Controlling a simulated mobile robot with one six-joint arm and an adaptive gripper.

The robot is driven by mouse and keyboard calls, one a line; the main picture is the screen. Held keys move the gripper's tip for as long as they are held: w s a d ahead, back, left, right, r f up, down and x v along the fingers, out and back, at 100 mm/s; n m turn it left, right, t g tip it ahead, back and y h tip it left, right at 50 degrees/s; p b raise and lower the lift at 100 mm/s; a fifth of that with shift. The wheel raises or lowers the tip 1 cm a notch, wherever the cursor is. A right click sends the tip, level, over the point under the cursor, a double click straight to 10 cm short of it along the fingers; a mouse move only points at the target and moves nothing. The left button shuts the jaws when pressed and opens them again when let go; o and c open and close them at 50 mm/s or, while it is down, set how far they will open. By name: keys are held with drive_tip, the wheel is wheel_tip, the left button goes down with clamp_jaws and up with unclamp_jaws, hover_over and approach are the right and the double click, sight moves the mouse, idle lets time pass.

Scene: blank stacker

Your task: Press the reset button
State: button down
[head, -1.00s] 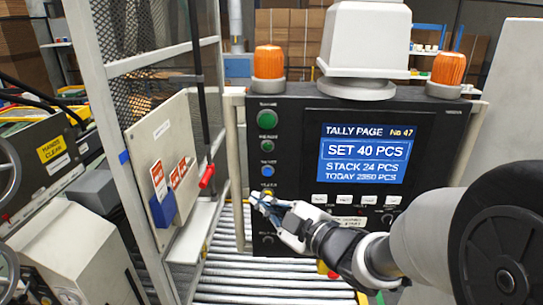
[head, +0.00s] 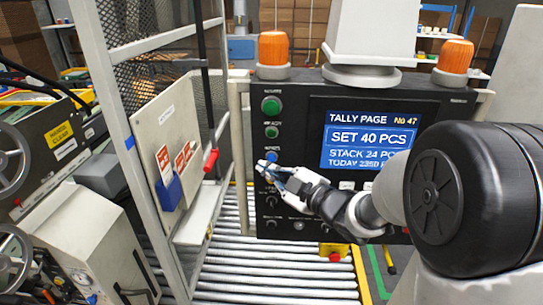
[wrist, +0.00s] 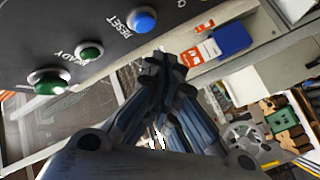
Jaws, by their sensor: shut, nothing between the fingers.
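The blue button (head: 271,157) sits in the left column of the black control panel (head: 290,190), below two green buttons. In the wrist view the blue button (wrist: 142,20) has the label RESET beside it. My gripper (head: 264,167) is shut and empty. Its tips are just below and left of the blue button in the head view and hide part of the panel there. In the wrist view my gripper (wrist: 163,66) points just below the blue button, with a gap between them in the picture. I cannot tell whether the tips touch the panel.
A large green button (head: 271,106) and a small green button (head: 271,132) are above. The screen (head: 367,140) is to the right, partly behind my arm. A mesh guard frame (head: 122,130) with a tag board (head: 165,150) stands left. A roller conveyor (head: 270,283) runs below.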

drive_tip(key=shift+w, duration=0.95)
drive_tip(key=shift+w, duration=0.1)
idle(0.7)
drive_tip(key=shift+w, duration=0.35)
drive_tip(key=shift+w+b, duration=0.3)
drive_tip(key=shift+w, duration=0.1)
idle(0.6)
drive_tip(key=shift+s, duration=0.15)
drive_tip(key=shift+s+b, duration=0.45)
drive_tip(key=shift+s, duration=0.25)
drive_tip(key=s+b, duration=0.1)
drive_tip(key=s, duration=0.4)
drive_tip(key=shift+b, duration=0.4)
